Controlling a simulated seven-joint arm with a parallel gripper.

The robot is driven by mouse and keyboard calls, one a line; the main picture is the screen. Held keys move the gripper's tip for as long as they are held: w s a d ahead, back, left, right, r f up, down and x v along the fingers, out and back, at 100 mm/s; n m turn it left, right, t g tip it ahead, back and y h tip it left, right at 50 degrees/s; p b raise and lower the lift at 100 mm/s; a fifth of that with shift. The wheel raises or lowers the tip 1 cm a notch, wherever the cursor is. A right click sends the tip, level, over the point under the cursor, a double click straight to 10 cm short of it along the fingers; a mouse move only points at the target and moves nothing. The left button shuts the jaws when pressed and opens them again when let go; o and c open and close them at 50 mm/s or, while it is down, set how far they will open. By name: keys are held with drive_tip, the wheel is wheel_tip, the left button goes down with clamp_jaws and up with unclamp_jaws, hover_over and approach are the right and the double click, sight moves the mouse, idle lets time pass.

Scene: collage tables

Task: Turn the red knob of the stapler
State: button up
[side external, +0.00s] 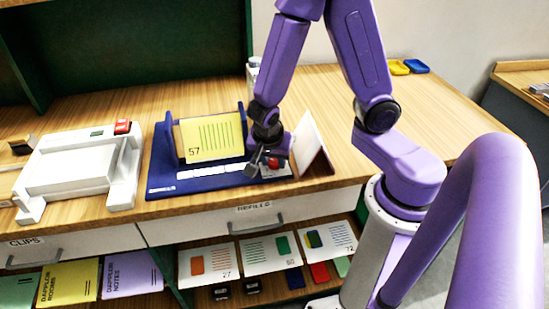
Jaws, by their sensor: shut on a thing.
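A blue stapler-like device (160,180) stands on the wooden table, with a white strip along its front. A yellow card (210,138) marked 57 with green lines stands upright in it. Its small red knob (273,163) is at its right front. My gripper (263,160) reaches down from above at the knob and is shut on it. The fingers and wrist partly hide the knob and the right part of the blue device.
A white device with a red button (122,127) stands to the left. A folded white card (311,145) stands close to the right of my gripper. Drawers and a shelf of cards (210,262) lie below the table edge. The tabletop behind is mostly clear.

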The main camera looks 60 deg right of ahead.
drive_tip(key=m+g, duration=0.1)
drive_tip(key=m, duration=0.1)
drive_tip(key=m+g, duration=0.1)
drive_tip(key=m, duration=0.2)
drive_tip(key=shift+w, duration=0.2)
drive_tip(key=shift+w+m+g, duration=0.1)
drive_tip(key=shift+m+g, duration=0.7)
drive_tip(key=shift+m, duration=1.3)
drive_tip(key=shift+d, duration=0.1)
drive_tip(key=o, duration=1)
drive_tip(key=shift+v, duration=8.75)
